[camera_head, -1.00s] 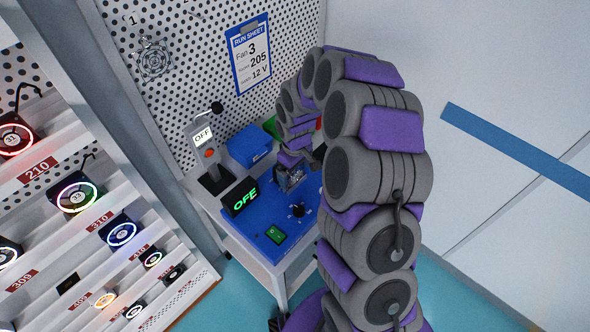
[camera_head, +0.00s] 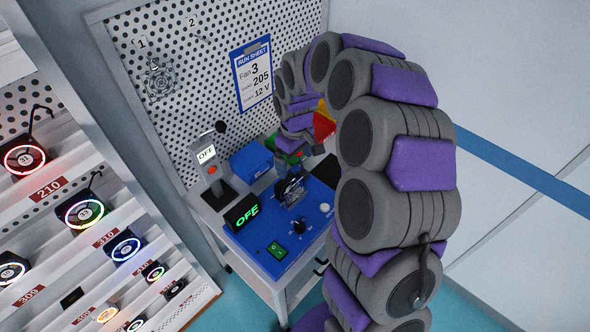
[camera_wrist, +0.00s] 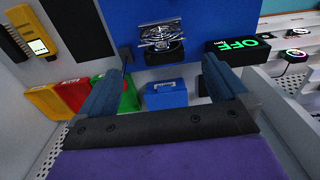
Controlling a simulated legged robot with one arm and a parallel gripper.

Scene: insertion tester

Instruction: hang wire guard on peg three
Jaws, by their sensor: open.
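A silver wire guard (camera_wrist: 168,37) sits on the black fan holder on the blue tester deck in the wrist view. It also shows in the head view (camera_head: 294,194), partly covered by my gripper. My gripper (camera_wrist: 165,60) is open, its two blue fingers spread on either side below the guard, with nothing between them. I cannot tell from the wrist view how far the fingertips are from it. Another wire guard (camera_head: 160,82) hangs on the pegboard (camera_head: 205,120) under label 1. Label 2 (camera_head: 192,20) shows beside it. Peg three is not seen.
A blue bin (camera_head: 251,160) stands behind the deck, with green, red and yellow bins beside it. An OFF display (camera_head: 241,213), a knob (camera_head: 299,227) and a green switch (camera_head: 277,250) are on the deck. A run sheet (camera_head: 252,78) hangs on the pegboard. Lit fans fill the left rack.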

